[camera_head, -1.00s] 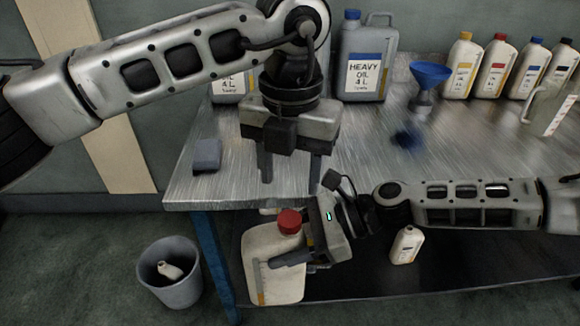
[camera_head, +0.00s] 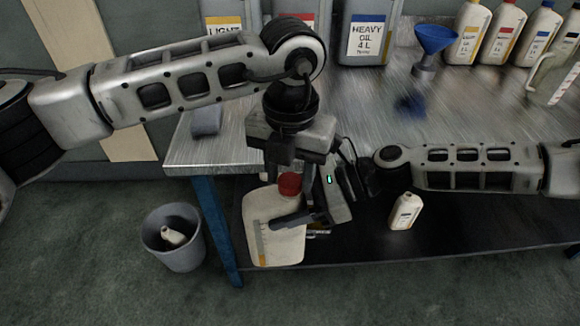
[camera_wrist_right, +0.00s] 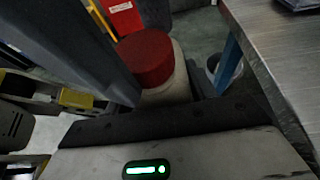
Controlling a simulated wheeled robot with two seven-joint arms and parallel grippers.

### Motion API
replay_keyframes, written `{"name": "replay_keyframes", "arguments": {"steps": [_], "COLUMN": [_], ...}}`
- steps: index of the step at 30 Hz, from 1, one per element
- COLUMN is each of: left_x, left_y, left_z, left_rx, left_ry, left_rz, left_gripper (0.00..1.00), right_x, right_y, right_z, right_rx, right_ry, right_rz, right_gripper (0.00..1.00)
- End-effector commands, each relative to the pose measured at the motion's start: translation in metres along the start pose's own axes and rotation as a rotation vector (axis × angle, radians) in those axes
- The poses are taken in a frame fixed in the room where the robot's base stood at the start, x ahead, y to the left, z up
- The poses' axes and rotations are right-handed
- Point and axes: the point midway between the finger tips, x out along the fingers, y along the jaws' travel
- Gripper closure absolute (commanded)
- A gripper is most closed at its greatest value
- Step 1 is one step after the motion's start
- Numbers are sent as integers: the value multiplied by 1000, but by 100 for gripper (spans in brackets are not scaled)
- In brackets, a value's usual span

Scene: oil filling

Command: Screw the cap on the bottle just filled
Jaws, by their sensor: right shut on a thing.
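The white bottle (camera_head: 272,240) with a yellow strip on its side is in front of the table's edge, upright. Its red cap (camera_head: 289,184) sits at its top; whether it is tight cannot be seen. My right gripper (camera_head: 290,219) is shut on the bottle, one dark finger across its front. My left gripper (camera_head: 289,172) points down right above the cap, its fingers apart on either side of it; contact is not clear. In the right wrist view the cap (camera_wrist_right: 146,58) and part of the bottle (camera_wrist_right: 168,92) show close up, beside a large dark finger.
The metal table (camera_head: 370,110) holds a blue funnel (camera_head: 435,40), large oil cans and several small bottles at the back. A small white bottle (camera_head: 405,212) stands on the dark lower shelf (camera_head: 460,225). A grey bin (camera_head: 175,250) with a bottle inside stands at left.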

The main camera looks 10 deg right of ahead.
Motion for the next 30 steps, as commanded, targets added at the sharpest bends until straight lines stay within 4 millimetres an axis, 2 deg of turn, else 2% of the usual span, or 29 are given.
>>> {"name": "replay_keyframes", "arguments": {"steps": [1,3,10,13,17,27,30], "left_x": [0,0,-1,-1,-1,0,0], "left_y": [0,0,0,0,0,0,0], "left_z": [0,0,0,0,0,0,0], "left_rx": [0,0,11,101,376,1251,1463], "left_ry": [0,0,0,-1,-1,-1,0], "left_rz": [0,0,0,1,3,3,2], "left_gripper": [73,93,95,95,95,95,95], "right_x": [0,0,0,0,0,0,0], "right_y": [0,0,0,0,0,0,0], "right_z": [1,1,1,1,1,1,1], "right_rx": [-1,-1,-1,-1,-1,-1,-1], "right_ry": [-2,-2,-2,-2,-2,-2,-2], "right_rz": [0,0,0,0,0,0,1], "right_gripper": [100,100,100,100,100,100,100]}}
